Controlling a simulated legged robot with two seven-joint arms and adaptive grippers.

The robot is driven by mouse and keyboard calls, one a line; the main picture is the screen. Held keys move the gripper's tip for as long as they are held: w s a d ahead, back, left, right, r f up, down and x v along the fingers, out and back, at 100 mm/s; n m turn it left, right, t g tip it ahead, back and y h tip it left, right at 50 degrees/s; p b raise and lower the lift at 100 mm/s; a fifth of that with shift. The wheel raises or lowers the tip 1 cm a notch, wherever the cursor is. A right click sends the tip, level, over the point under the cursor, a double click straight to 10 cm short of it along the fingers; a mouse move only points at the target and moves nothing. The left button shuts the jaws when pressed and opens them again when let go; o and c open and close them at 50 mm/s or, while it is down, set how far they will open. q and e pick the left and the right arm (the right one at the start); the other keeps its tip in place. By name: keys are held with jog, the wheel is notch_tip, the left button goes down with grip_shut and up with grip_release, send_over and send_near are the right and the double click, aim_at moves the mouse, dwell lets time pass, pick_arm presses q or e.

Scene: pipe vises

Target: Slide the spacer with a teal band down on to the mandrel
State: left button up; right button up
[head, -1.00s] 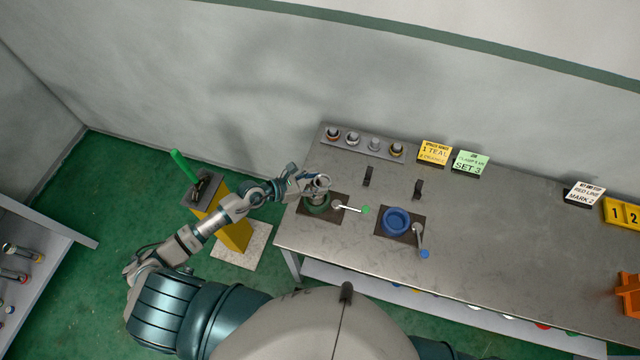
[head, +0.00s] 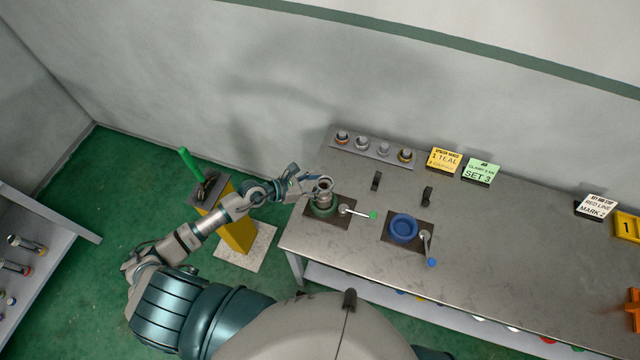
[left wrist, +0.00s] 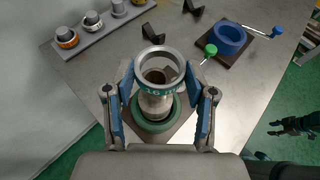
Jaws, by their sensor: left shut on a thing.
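The spacer with a teal band (left wrist: 158,89) is a grey ring-topped sleeve in the left wrist view. My left gripper (left wrist: 158,84) is shut on it, with a blue-padded finger on each side. The mandrel (left wrist: 155,105) is a pale upright post directly below the spacer, standing in the green vise (left wrist: 157,127). In the head view, my left gripper (head: 321,184) is over the green vise (head: 324,209) at the table's left end.
A blue vise (head: 403,228) stands to the right of the green one. Behind, a grey rack (head: 374,150) holds several spacers, beside yellow (head: 444,160) and green (head: 478,172) signs. Two dark brackets stand between. The table's middle right is clear.

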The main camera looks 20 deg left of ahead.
pick_arm(q)
jog(key=shift+a+f, duration=0.1)
jog(key=shift+a, duration=0.35)
jog(key=shift+f+b, duration=0.1)
jog(key=shift+b, duration=0.2)
jog(key=shift+f, duration=0.2)
jog(key=shift+a+f+b, duration=0.4)
jog(key=shift+a+b, duration=0.05)
jog(key=shift+a, duration=0.2)
jog(key=shift+d+r+p, duration=0.35)
jog(key=shift+r+p, duration=0.05)
jog(key=shift+p, duration=0.05)
pick_arm(e)
jog(key=shift+a+f, duration=0.15)
jog(key=shift+a, duration=0.5)
